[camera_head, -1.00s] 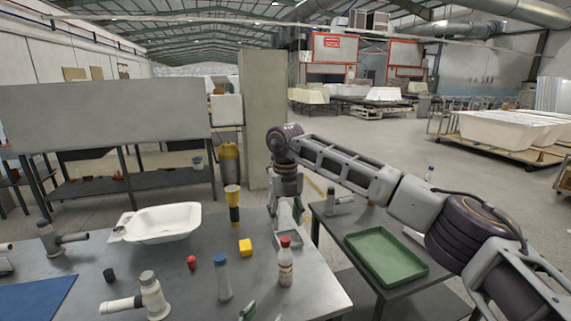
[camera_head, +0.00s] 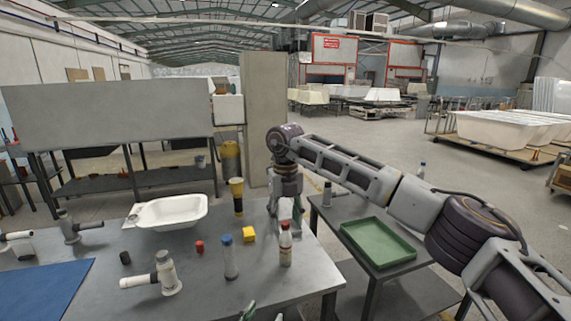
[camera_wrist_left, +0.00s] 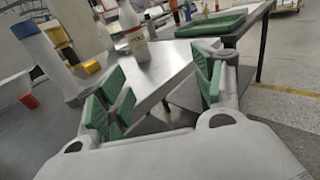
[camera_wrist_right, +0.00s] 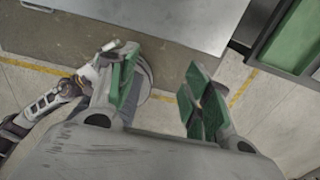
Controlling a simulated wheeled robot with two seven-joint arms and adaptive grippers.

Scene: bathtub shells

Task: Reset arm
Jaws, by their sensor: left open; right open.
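My right arm comes in from the right in the head view, and its gripper (camera_head: 287,212) hangs down at the right edge of the work table. In the right wrist view my right gripper (camera_wrist_right: 160,92) is open and empty, above the floor beside the table edge. My left gripper (camera_wrist_left: 157,95) is open and empty in the left wrist view, near the table's edge, with a bottle with a white body beyond it. In the head view only a green fingertip of it shows at the bottom edge.
The grey table (camera_head: 100,285) holds a white basin (camera_head: 172,211), a red-capped bottle (camera_head: 286,245), a blue-capped bottle (camera_head: 230,258), a yellow block (camera_head: 249,234), a red piece (camera_head: 200,247) and pipe fittings (camera_head: 165,272). A green tray (camera_head: 378,243) lies on a side table at the right.

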